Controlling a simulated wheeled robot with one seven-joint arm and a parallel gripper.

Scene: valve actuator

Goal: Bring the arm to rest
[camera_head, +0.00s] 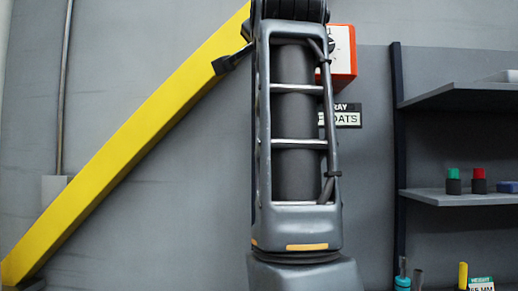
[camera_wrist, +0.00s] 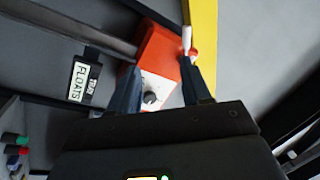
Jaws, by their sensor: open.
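My arm stands upright in the middle of the head view, its upper end cut off by the top edge. My gripper (camera_wrist: 160,66) is open in the wrist view, with two dark blue fingers spread apart and nothing held. An orange box (camera_wrist: 158,48) with a white face and a dark round knob (camera_wrist: 150,97) shows beyond and between the fingers. I cannot tell whether a finger touches the box. In the head view the orange box (camera_head: 345,68) is partly hidden behind my arm.
A yellow beam (camera_head: 110,160) slants across the grey wall behind my arm; it also shows in the wrist view (camera_wrist: 203,40). A sign (camera_head: 347,119) is right of my arm. Shelves (camera_head: 455,197) at the right hold small red- and green-topped items.

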